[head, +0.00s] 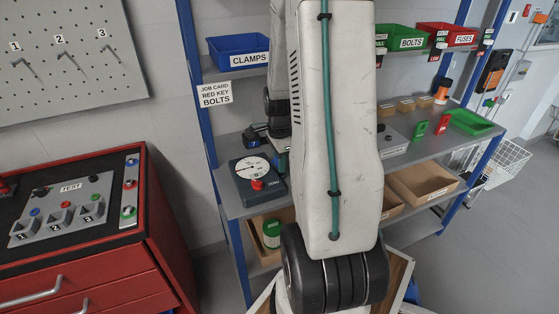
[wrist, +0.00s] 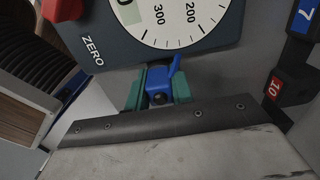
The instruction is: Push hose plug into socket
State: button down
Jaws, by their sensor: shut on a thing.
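In the wrist view, my gripper (wrist: 158,84) has two teal fingers shut on a small blue piece (wrist: 174,72) with a thin slanted lever or stub and a dark round part. I cannot tell for sure that this is the hose plug. The piece is in front of the lower edge of a dark gauge box (wrist: 105,60) marked ZERO; whether they touch is unclear. No socket can be made out. In the head view my own arm covers most of the gripper area beside the gauge box (head: 243,190).
The gauge box with a white dial (head: 251,169) and red knob stands on a grey shelf (head: 235,207). Black blocks with a blue 7 (wrist: 305,20) and a red 10 (wrist: 288,85) are close at right in the wrist view. A red cabinet (head: 170,240) stands left.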

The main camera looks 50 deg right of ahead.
jog(key=shift+f, duration=0.15)
jog(key=c, duration=1.1)
grip_release()
jog(key=shift+c, duration=0.2)
notch_tip(320, 180, up, 8)
jog(key=shift+f, duration=0.1)
